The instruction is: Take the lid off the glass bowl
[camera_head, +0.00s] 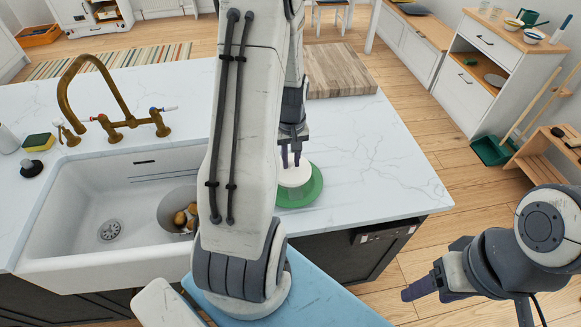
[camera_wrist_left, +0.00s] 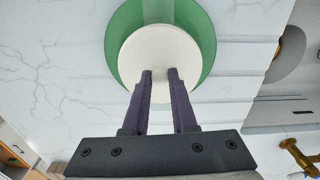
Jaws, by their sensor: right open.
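A round white lid-like disc (camera_head: 294,176) sits on a wider green round piece (camera_head: 303,190) on the counter, right of the sink. Both also show in the left wrist view, the white disc (camera_wrist_left: 158,50) on the green round (camera_wrist_left: 125,25). I cannot make out clear glass walls of a bowl. My left gripper (camera_head: 291,162) points down over the white disc. Its two fingertips (camera_wrist_left: 160,73) are apart, with white surface visible between them; whether they touch it is unclear. My right gripper (camera_head: 428,283) is open and empty, off the counter at the lower right.
The sink (camera_head: 85,205) with a brass faucet (camera_head: 105,115) lies to the left. A bowl of potatoes (camera_head: 170,210) stands in it, partly hidden by my arm. A wooden board (camera_head: 340,70) lies behind. The counter's right part (camera_head: 385,165) is clear.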

